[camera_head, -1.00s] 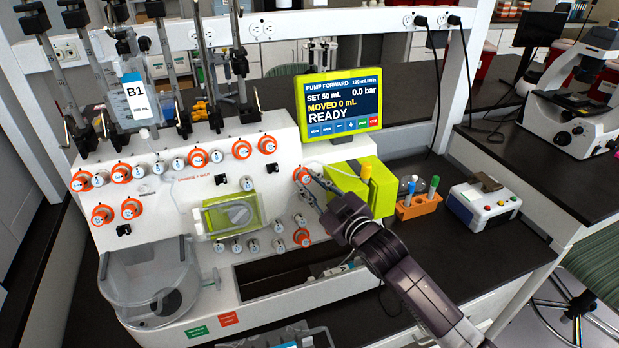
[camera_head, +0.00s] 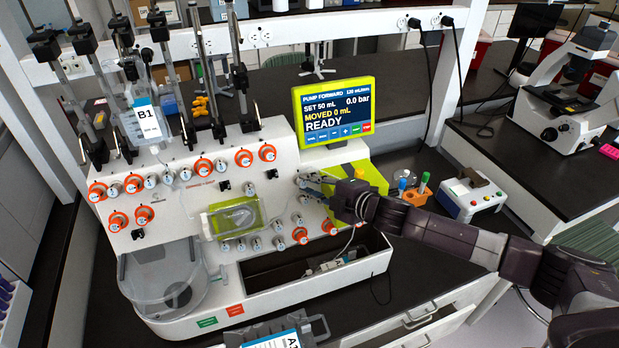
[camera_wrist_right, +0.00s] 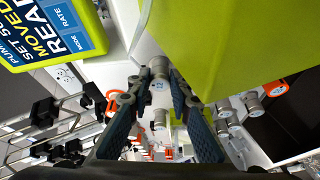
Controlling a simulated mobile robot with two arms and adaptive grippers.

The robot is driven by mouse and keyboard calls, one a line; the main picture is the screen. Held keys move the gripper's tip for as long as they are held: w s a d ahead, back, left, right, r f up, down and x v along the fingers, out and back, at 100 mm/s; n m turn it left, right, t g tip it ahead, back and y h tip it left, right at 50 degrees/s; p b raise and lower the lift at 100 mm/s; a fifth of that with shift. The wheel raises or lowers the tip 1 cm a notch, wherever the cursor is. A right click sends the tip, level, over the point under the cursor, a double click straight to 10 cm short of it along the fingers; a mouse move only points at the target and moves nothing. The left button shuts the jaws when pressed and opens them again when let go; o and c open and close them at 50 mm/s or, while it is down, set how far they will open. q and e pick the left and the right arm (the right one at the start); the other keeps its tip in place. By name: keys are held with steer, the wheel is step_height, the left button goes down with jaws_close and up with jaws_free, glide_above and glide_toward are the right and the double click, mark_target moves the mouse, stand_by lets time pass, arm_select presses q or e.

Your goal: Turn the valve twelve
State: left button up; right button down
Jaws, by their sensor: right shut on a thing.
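The white valve panel (camera_head: 180,215) carries several round valve knobs, some with orange rings. Valve twelve (camera_wrist_right: 158,86) is a grey-white knob at the middle of the right wrist view, with a small mark that looks like 12. My right gripper (camera_head: 309,183) is at this valve on the panel's right side, just left of the green pump block. In the right wrist view its two dark-padded fingers (camera_wrist_right: 158,98) are closed on the knob from both sides. In the head view the fingers partly hide the knob. My left gripper is not in view.
The screen (camera_head: 335,108) above the valve reads READY. The green pump block (camera_head: 362,176) is close beside my right gripper. An orange tube rack (camera_head: 415,196) and a white box with buttons (camera_head: 472,195) stand to the right. An open trough (camera_head: 290,268) lies below.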

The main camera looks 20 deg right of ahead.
steer(key=shift+r+n+g+p, duration=0.15)
steer(key=shift+n+g+p, duration=0.2)
steer(key=shift+n, duration=0.35)
steer(key=c, duration=1.7)
jaws_free()
steer(key=shift+a, duration=0.1)
steer(key=shift+c, duration=0.2)
steer(key=shift+s+d, duration=0.3)
steer(key=shift+s, duration=0.1)
steer(key=v, duration=0.7)
steer(key=shift+a+r, duration=0.15)
